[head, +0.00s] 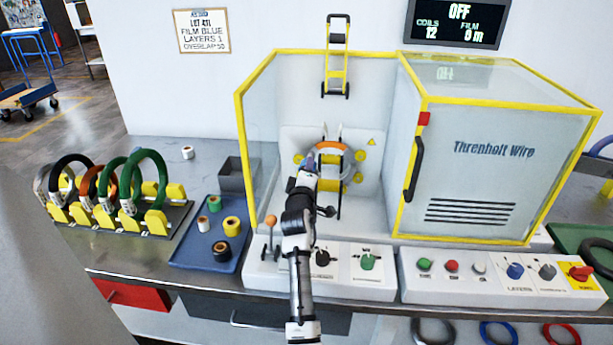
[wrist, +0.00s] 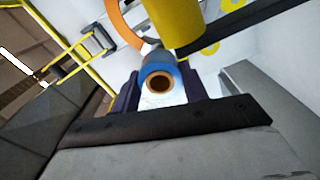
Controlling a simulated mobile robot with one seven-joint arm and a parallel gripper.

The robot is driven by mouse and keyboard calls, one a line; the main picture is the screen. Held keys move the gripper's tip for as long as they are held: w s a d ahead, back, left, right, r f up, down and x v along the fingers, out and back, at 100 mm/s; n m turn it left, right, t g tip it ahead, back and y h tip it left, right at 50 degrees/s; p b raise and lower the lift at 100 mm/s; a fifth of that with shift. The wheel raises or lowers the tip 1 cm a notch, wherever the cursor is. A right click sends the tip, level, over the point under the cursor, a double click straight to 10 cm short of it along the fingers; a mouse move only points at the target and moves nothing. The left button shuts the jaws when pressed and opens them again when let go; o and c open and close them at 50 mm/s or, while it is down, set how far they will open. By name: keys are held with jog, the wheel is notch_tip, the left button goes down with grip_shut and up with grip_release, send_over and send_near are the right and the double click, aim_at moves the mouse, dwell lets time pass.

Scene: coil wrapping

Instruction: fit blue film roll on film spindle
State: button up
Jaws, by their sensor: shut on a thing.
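The blue film roll (wrist: 177,75) sits between the two dark fingers of my gripper (wrist: 158,92) in the wrist view, its brown-rimmed core hole facing the camera. My gripper (head: 308,163) is shut on the roll and reaches into the open bay of the wrapping machine, in front of an orange ring (head: 334,149). The orange ring (wrist: 122,22) also shows beyond the roll in the wrist view. The roll is barely visible in the head view. I cannot make out the film spindle clearly; the roll and gripper cover that area, so I cannot tell whether they touch.
A yellow cylinder (wrist: 174,22) is close above the roll in the wrist view. A blue tray (head: 184,256) with several other rolls and a rack of coils (head: 110,215) stand at left. A control panel (head: 340,275) lies below the bay; a closed door (head: 490,170) is at right.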

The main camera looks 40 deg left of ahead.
jog(key=shift+b+x, duration=0.85)
jog(key=shift+x, duration=1.05)
jog(key=shift+w, duration=0.15)
jog(key=o, duration=1.1)
jog(key=shift+c, duration=0.2)
jog(key=b+v, duration=0.3)
jog(key=v, duration=1)
jog(key=shift+s, duration=0.4)
jog(key=shift+d, duration=0.15)
